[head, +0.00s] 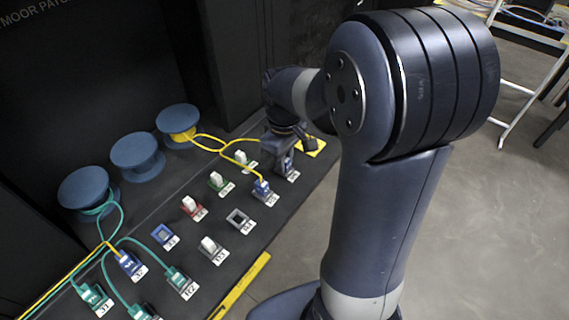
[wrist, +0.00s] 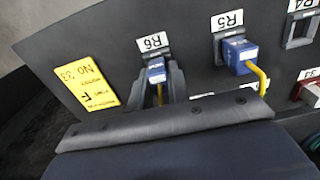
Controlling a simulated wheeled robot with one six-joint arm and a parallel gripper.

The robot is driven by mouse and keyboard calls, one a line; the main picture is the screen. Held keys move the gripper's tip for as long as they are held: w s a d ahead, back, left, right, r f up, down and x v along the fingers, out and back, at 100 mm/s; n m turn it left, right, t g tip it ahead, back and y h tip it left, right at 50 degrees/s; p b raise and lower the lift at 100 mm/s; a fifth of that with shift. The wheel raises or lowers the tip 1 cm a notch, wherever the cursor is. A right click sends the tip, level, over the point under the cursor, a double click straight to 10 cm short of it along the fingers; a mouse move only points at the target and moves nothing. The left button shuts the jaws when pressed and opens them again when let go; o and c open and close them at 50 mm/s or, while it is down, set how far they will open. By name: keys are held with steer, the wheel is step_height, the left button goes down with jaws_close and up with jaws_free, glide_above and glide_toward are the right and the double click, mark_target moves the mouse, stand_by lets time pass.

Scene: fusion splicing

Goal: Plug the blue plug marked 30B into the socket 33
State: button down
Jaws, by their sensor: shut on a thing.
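My gripper (wrist: 160,88) is shut on a blue plug (wrist: 156,72) with a yellow cable, at the position labelled R6. The plug's marking is upside down and too small to read surely. In the head view my gripper (head: 285,155) is at the panel's far right end and mostly hides this plug. A second blue plug (wrist: 240,58) with a yellow cable sits at R5. A red socket (wrist: 312,92) at the right edge of the wrist view has a label that seems to read 33. The red socket (head: 191,206) also shows in the head view, with a white piece in it.
An empty grey socket (head: 238,218) and an empty blue socket (head: 163,235) are on the panel. A green socket (head: 217,181) holds a white piece. Green-cabled plugs (head: 178,278) are at the near left. Blue spools (head: 137,156) stand behind. Yellow cables loop near my gripper.

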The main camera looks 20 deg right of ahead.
steer(key=shift+r+p, duration=2.45)
steer(key=shift+r, duration=0.5)
